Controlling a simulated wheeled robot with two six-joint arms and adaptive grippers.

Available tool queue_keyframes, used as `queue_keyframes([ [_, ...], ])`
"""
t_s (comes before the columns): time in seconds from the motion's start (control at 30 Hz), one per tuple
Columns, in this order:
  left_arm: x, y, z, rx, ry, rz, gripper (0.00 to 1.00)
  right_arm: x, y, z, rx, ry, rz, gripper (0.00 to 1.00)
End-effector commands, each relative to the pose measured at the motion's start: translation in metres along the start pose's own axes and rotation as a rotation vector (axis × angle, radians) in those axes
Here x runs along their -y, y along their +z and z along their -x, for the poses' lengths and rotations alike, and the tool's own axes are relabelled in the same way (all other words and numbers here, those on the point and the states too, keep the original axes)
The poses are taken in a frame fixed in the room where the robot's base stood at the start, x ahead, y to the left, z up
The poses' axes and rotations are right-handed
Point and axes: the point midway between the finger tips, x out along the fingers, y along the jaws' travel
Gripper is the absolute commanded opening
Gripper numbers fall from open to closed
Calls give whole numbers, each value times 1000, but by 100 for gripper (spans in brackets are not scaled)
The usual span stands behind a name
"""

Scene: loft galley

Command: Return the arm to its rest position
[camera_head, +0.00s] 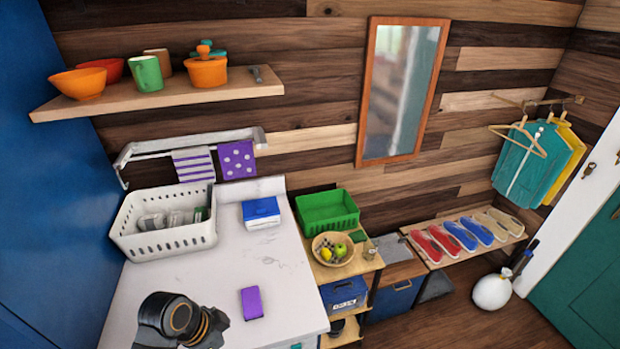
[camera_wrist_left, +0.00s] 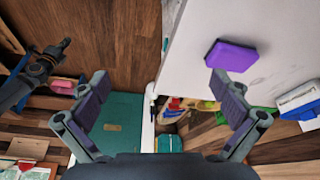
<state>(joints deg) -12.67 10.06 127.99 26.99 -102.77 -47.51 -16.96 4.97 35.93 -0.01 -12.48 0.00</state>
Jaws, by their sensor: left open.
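My left gripper (camera_wrist_left: 160,80) is open in the left wrist view, its two fingers wide apart with nothing between them. A part of my arm (camera_head: 180,320) shows at the bottom of the head view, over the front of the white counter (camera_head: 245,275). The left gripper's fingers do not show in the head view. A purple block (camera_head: 252,303) lies on the counter to the right of that arm part. The block also shows in the left wrist view (camera_wrist_left: 230,56), beyond the right finger; I cannot tell the gap between them. My right gripper is not clearly seen.
A white basket (camera_head: 165,240) with jars and a blue-and-white box (camera_head: 261,213) stand at the back of the counter. A green crate (camera_head: 327,212) and a fruit bowl (camera_head: 333,249) are on the shelf unit to the right. The counter's middle is clear.

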Motion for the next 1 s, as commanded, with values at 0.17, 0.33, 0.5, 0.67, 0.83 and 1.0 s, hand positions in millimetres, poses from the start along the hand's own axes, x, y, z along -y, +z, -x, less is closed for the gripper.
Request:
queue_keyframes([
  [0.17, -6, 20, -1, 41, -82, 221, 100, 11, -7, 0, -10, -13, -7, 0],
  [0.33, -11, 44, 3, 69, -193, 476, 100, 13, 0, 0, 3, -15, -7, 0],
  [0.5, -15, 68, 13, 77, -324, 733, 100, 9, 14, 0, 23, -11, -4, 0],
  [0.67, -12, 91, 0, 73, -412, 901, 100, 6, 15, -7, 24, -7, -2, 0],
  [0.83, -1, 113, -63, 93, -399, 906, 100, 5, 13, -18, 19, -4, -1, 0],
  [1.0, 3, 146, -137, 117, -385, 917, 100, 6, 10, -32, 11, -4, -1, 0],
])
